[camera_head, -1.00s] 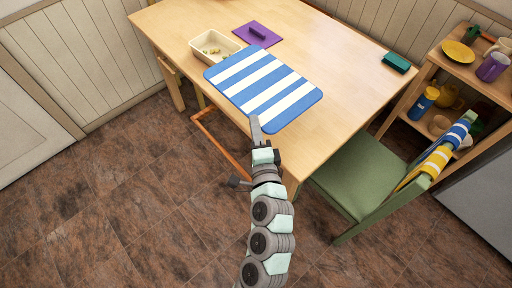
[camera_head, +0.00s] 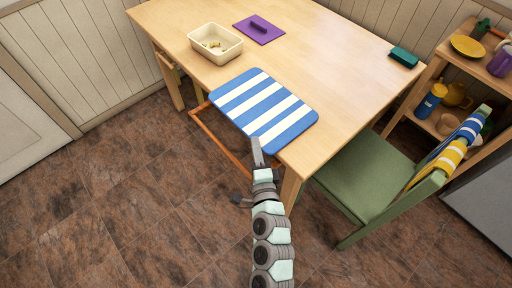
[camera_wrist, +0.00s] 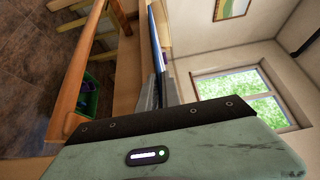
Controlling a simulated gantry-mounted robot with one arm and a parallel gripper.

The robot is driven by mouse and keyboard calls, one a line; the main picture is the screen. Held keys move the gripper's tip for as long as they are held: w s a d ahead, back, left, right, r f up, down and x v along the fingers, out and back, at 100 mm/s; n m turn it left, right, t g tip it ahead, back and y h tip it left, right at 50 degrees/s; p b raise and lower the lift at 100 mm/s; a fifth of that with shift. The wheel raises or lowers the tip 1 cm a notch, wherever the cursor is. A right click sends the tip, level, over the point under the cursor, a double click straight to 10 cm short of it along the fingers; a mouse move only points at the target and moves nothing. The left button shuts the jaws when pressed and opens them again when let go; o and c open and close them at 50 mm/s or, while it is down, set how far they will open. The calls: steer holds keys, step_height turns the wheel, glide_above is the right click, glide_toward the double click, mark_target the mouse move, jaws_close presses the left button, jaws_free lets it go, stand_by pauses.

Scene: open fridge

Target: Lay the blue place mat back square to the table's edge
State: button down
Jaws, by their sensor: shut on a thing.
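The blue-and-white striped place mat (camera_head: 264,106) lies on the wooden table (camera_head: 345,62) at its near edge. Its near side looks about in line with that edge, perhaps slightly over it. In the head view its near side runs roughly parallel to the table edge. My gripper (camera_head: 257,148) is at the near side of the mat, shut on it. In the wrist view the mat (camera_wrist: 158,45) shows edge-on as a thin blue strip between my two fingers (camera_wrist: 161,95). The fingers hide part of the gripped edge.
A cream tray (camera_head: 231,54) with small yellowish pieces and a purple mat (camera_head: 272,38) with a dark item stand farther back. A teal box (camera_head: 403,57) is at the far right edge. A green chair (camera_head: 365,175) stands at the right. The table's middle is clear.

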steer(key=shift+f, duration=0.1)
steer(key=c, duration=1.5)
jaws_free()
steer(key=shift+c, duration=0.2)
steer(key=s+d, duration=0.2)
steer(key=s, duration=0.9)
steer(key=shift+s+p, duration=0.4)
